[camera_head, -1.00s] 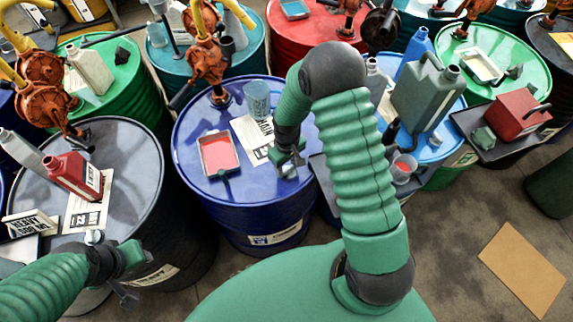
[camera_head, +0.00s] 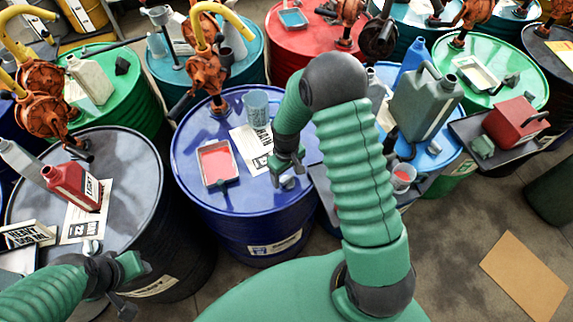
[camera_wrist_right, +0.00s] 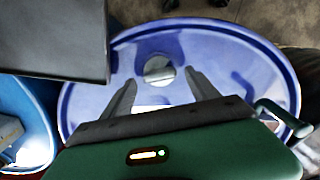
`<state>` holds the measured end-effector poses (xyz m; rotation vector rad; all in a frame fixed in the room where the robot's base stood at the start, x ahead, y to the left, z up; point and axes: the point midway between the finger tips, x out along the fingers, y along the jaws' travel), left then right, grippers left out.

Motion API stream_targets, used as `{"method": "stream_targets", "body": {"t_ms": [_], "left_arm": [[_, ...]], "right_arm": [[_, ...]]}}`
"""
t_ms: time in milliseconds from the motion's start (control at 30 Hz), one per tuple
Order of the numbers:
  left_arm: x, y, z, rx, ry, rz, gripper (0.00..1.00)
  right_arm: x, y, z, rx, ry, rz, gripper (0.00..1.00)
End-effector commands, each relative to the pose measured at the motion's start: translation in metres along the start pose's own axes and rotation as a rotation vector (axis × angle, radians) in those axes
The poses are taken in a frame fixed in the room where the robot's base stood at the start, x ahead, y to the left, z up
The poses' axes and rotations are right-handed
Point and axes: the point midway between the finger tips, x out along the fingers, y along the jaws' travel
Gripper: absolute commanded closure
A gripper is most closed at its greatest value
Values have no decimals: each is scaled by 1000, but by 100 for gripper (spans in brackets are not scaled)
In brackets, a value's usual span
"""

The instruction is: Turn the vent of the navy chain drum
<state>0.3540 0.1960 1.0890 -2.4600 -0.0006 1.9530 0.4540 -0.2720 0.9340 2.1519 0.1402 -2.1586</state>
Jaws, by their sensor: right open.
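The navy chain drum (camera_head: 250,205) stands in the middle of the head view, with a blue top and a raised rim. Its vent, a small round grey cap with a raised bar (camera_wrist_right: 158,70), sits on the drum top in the right wrist view; it also shows in the head view (camera_head: 287,182). My right gripper (camera_wrist_right: 160,82) is open and empty, its two fingers pointing towards the vent from either side, with no contact visible. In the head view it hangs just above the vent. My left gripper (camera_head: 128,285) is at lower left, before the black drum; its fingers are unclear.
A dark shelf (camera_wrist_right: 50,40) lies close beside the right gripper. The black drum (camera_head: 130,190) at left carries a red can (camera_head: 72,186).

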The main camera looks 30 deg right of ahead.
Motion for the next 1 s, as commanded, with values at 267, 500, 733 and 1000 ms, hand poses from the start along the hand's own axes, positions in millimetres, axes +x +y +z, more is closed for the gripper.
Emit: {"method": "stream_targets", "body": {"t_ms": [267, 500, 733, 1000], "left_arm": [[9, 0, 2, 0, 0, 0, 64], [14, 0, 3, 0, 0, 0, 64], [15, 0, 4, 0, 0, 0, 64], [14, 0, 3, 0, 0, 0, 64]], "right_arm": [[-73, 1, -1, 2, 7, 2, 31], [-136, 1, 0, 1, 3, 0, 31], [-158, 1, 0, 0, -2, -1, 31], [-158, 1, 1, 0, -2, -1, 31]]}}
